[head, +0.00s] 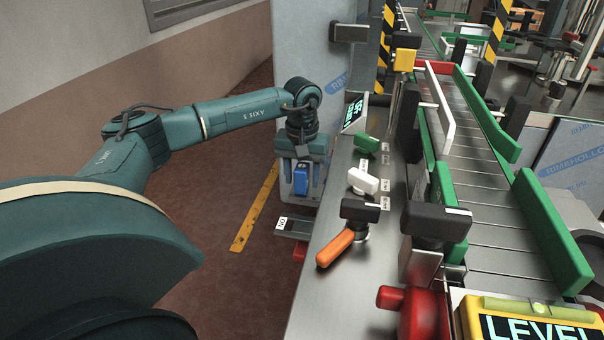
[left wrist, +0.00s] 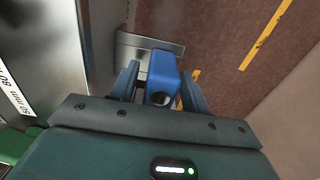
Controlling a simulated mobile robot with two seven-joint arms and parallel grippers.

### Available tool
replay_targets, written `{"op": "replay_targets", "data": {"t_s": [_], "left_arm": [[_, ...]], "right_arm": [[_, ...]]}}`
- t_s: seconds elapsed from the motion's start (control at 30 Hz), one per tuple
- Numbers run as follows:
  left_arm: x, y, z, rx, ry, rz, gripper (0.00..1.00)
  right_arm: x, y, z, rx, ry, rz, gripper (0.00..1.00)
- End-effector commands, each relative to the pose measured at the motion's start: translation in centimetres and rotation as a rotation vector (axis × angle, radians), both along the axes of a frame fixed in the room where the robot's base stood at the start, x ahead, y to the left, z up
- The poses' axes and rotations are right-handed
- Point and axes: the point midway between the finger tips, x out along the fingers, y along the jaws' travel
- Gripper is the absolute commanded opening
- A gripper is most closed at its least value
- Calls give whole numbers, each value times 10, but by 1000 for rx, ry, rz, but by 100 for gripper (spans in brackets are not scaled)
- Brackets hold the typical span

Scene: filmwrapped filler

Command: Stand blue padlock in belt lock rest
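The blue padlock (head: 301,179) is between the fingers of my left gripper (head: 302,188), off the left side of the metal console. In the left wrist view the blue padlock (left wrist: 162,75) has a finger on each side, and my left gripper (left wrist: 160,85) looks shut on it. A small metal ledge (head: 291,227) with a white label juts from the console side, lower than the padlock in the picture; it appears to be the belt lock rest. The metal ledge (left wrist: 150,46) also shows beyond the padlock in the left wrist view. My right gripper is not in view.
The console top (head: 322,275) carries a green handle (head: 367,144), a white handle (head: 362,181) and an orange handle (head: 336,247). Brown floor with a yellow stripe (head: 254,208) lies open at left.

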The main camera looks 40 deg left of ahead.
Motion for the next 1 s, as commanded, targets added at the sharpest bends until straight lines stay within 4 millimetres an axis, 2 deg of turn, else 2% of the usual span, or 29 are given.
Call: {"op": "replay_targets", "data": {"t_s": [0.3, 0.43, 0.57, 0.8, 1.0], "left_arm": [[0, 0, 0, 0, 0, 0, 53], [1, 0, 11, 0, -4, 1, 53], [1, 0, 36, 0, -7, 1, 53], [1, 0, 90, -1, -6, 0, 53], [1, 0, 121, -1, -3, 0, 53]], "right_arm": [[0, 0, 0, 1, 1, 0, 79], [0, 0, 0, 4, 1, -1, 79], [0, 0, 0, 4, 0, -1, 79], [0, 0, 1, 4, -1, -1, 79], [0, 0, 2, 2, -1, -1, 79]]}}
